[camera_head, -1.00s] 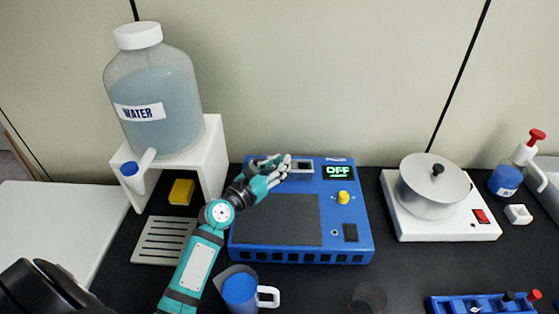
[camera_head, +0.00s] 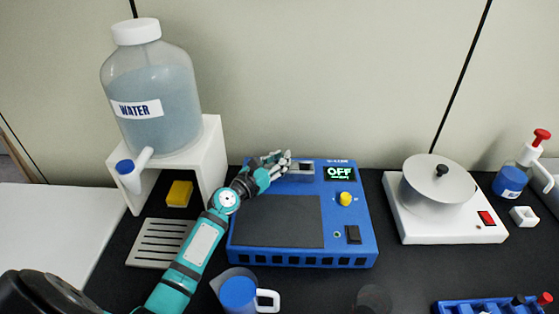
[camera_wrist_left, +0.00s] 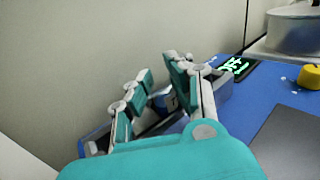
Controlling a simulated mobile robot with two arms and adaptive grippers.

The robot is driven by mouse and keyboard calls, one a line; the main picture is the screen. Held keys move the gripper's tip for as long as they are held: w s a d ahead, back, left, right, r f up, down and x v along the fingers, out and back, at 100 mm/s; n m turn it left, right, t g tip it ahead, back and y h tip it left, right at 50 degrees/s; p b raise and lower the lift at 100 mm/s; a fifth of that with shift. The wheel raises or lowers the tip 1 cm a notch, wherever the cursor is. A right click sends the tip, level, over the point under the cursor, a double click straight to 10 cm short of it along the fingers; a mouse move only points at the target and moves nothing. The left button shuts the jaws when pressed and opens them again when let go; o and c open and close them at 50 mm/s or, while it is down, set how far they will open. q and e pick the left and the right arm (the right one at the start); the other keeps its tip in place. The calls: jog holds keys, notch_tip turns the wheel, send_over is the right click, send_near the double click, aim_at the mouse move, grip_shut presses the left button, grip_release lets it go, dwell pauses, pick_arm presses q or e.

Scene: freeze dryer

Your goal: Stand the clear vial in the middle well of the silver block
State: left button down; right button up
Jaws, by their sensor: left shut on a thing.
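The silver block (camera_head: 303,172) sits at the back of the blue device, left of its OFF display. Its wells are too small and too covered by my fingers to make out. My left gripper (camera_head: 281,163) is at the block's left side, with its fingertips close to or over it. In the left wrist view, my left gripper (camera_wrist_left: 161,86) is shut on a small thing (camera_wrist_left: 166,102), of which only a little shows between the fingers. I take it to be the clear vial. I cannot tell whether it touches the block. My right gripper is not in view.
The blue device (camera_head: 245,255) has a dark plate and a yellow knob (camera_head: 345,198). A water bottle (camera_head: 155,95) on a white stand (camera_head: 210,160) is at the left. A blue mug (camera_head: 238,293) stands in front. A white heater (camera_head: 450,235) with a pot is at the right.

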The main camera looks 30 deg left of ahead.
pick_arm(q)
jog(key=shift+f, duration=0.2)
jog(key=c, duration=1.2)
grip_release()
jog(key=shift+r, duration=0.2)
jog(key=s, duration=0.4)
jog(key=s+a, duration=0.1)
jog(key=s, duration=0.3)
jog(key=s+a, duration=0.1)
jog(key=s, duration=0.3)
jog(key=shift+r+b, duration=0.1)
jog(key=shift+b, duration=0.25)
